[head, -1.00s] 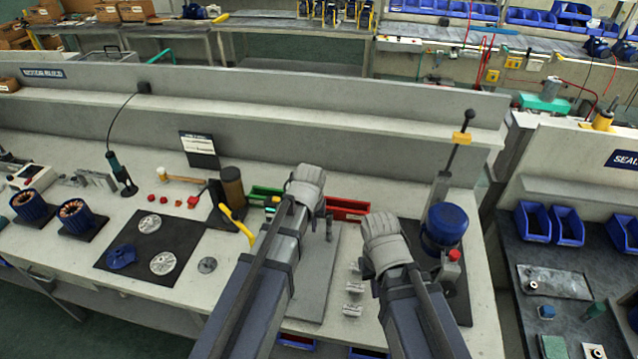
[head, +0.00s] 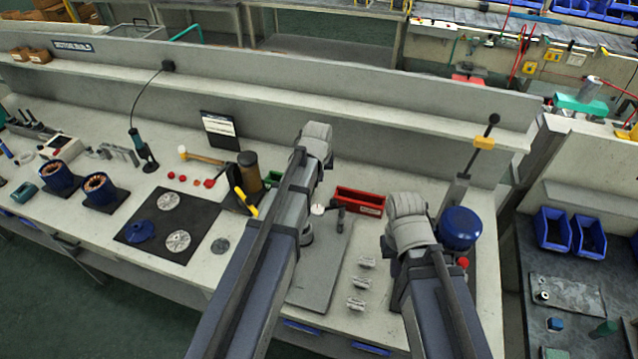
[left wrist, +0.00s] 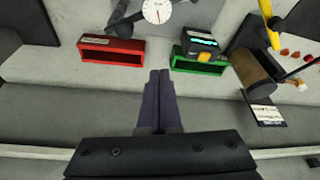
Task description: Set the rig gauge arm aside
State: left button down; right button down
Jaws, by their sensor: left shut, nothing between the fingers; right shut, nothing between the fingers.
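The rig gauge arm shows in the head view as a small white dial (head: 317,209) with a dark arm and post beside it, above the grey rig plate (head: 328,270). In the left wrist view, its white dial face (left wrist: 157,11) is at the top edge, on a dark arm cut off by the frame. My left gripper (left wrist: 160,73) is shut and empty, its fingertips apart from the dial. In the head view its fingers are hidden behind my arm. My right arm's wrist end (head: 408,217) is right of the plate; its fingers are hidden.
A red bin (head: 360,201) and a green bin (left wrist: 199,66) stand at the back of the bench. Small metal parts (head: 357,283) lie right of the plate. A blue pump-like unit (head: 461,228) and tall lever (head: 484,145) stand beside my right arm. A dark mat (head: 200,245) lies left.

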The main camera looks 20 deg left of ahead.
pick_arm(q)
jog(key=d+b+x, duration=0.1)
jog(key=b+x, duration=0.8)
jog(key=x, duration=0.1)
jog(key=s, duration=0.4)
jog(key=shift+s+r+p, duration=0.1)
jog(key=shift+r+p, duration=0.2)
jog(key=shift+p, duration=0.05)
